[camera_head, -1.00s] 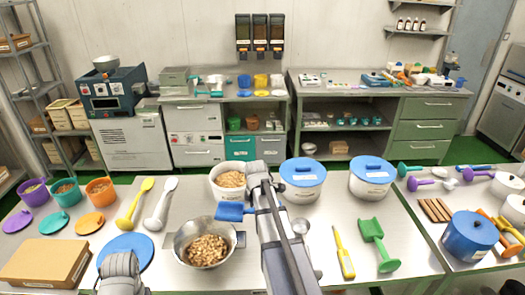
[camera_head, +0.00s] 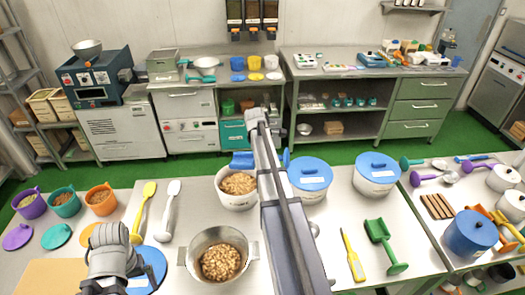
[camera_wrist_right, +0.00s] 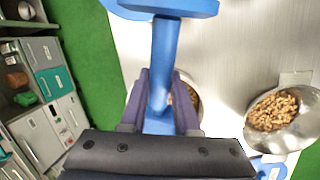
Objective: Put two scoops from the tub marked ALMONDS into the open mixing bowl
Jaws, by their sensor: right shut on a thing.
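My right gripper (camera_wrist_right: 160,105) is shut on the blue scoop (camera_wrist_right: 165,55). In the head view the scoop (camera_head: 242,160) is at the back rim of an open white tub (camera_head: 237,200) of tan nuts; I cannot tell if it touches. The tub's label is not readable. The steel mixing bowl (camera_head: 186,256) stands in front of the tub and holds a pile of nuts. It also shows at the right of the wrist view (camera_wrist_right: 292,137). My left gripper (camera_head: 108,285) is low at the left; its fingers are not clear.
Two white tubs with blue lids (camera_head: 310,172) (camera_head: 378,166) stand right of the open tub. A yellow spatula (camera_head: 143,212) and a white one (camera_head: 170,208) lie left. A yellow thermometer (camera_head: 353,257) and green scoop (camera_head: 384,244) lie right. A blue disc (camera_head: 150,262) lies by my left arm.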

